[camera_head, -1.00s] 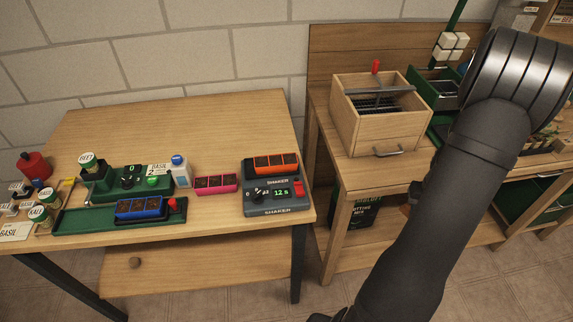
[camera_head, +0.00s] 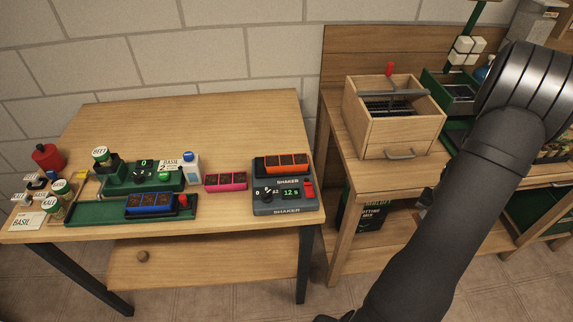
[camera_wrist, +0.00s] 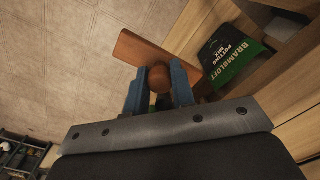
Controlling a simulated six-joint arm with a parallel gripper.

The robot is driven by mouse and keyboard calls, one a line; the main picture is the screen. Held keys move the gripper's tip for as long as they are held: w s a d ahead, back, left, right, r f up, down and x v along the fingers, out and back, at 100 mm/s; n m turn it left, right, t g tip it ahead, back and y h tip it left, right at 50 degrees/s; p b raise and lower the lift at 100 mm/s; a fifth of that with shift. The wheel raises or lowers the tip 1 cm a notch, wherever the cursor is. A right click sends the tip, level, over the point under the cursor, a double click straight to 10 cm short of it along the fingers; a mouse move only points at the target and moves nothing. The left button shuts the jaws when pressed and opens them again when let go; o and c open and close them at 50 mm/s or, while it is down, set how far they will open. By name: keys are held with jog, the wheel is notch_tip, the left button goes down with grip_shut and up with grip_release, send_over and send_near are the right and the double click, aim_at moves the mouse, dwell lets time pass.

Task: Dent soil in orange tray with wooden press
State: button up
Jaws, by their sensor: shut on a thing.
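The orange tray (camera_head: 286,162) holds dark soil in several cells and sits on top of the grey shaker (camera_head: 285,197), at the right end of the left table. In the wrist view my gripper (camera_wrist: 161,84) has its blue fingers shut on the round knob of the wooden press (camera_wrist: 150,52). The press is a brown wooden bar beyond the fingertips, above the tiled floor and beside the bench. In the head view my arm is at the right; my gripper and the press are hidden there.
A pink tray (camera_head: 226,182) and a blue tray (camera_head: 150,204) with soil stand left of the shaker. A wooden box (camera_head: 400,130) with a drawer handle stands on the right bench. A potting mix bag (camera_wrist: 231,58) is on the lower shelf. The back of the left table is clear.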

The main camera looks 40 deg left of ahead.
jog(key=shift+r, duration=0.1)
dwell(0.4)
notch_tip(320, 180, up, 15)
jog(key=w+a+n, duration=0.2)
jog(key=w+n, duration=0.1)
jog(key=n, duration=1.5)
send_near(287, 160)
jog(key=shift+f, duration=1.85)
jog(key=shift+f, duration=0.5)
notch_tip(287, 160, up, 8)
